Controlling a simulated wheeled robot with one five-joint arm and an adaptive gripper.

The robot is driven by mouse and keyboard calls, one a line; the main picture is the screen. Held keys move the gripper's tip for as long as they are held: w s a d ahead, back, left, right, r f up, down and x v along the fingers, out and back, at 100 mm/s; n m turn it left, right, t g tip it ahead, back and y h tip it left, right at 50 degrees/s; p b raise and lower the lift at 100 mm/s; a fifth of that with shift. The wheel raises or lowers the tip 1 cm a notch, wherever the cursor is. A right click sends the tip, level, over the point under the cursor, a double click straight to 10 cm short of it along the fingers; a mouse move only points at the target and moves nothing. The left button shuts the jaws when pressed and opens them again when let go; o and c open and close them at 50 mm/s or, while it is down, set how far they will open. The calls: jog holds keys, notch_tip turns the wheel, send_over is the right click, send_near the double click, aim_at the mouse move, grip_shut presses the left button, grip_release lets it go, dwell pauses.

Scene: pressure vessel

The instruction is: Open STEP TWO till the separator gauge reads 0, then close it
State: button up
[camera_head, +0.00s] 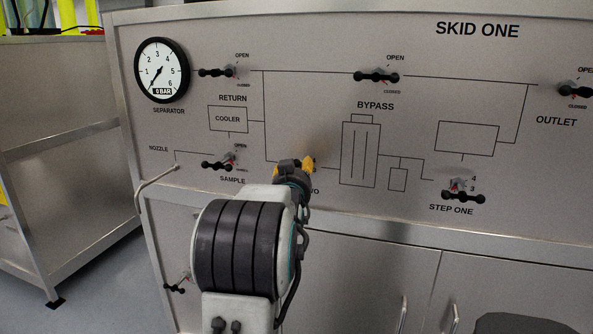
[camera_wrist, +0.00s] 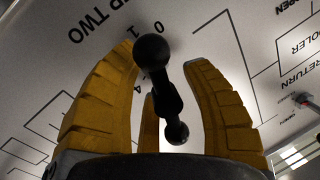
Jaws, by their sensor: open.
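The STEP TWO handle (camera_wrist: 165,88), a black bar with round knobs, stands between my gripper's yellow fingers in the wrist view. Its upper knob lies near the printed 0 and 1. My gripper (camera_wrist: 158,90) is open around it, with a gap visible beside the handle; whether a finger touches it I cannot tell. In the head view my gripper (camera_head: 294,167) is at the panel and hides the handle and most of its label. The separator gauge (camera_head: 162,71) is at the upper left; its needle points lower left, at the scale's low end, above the text 0 BAR.
The SKID ONE panel (camera_head: 440,100) carries other black handles: RETURN (camera_head: 216,72), BYPASS (camera_head: 376,77), SAMPLE (camera_head: 217,166), STEP ONE (camera_head: 462,197) and OUTLET (camera_head: 575,91). A nozzle pipe (camera_head: 155,175) sticks out at the left. A ledge (camera_head: 400,240) runs below the panel.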

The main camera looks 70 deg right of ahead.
jog(key=shift+c, duration=0.3)
grip_shut()
jog(key=shift+r, duration=0.15)
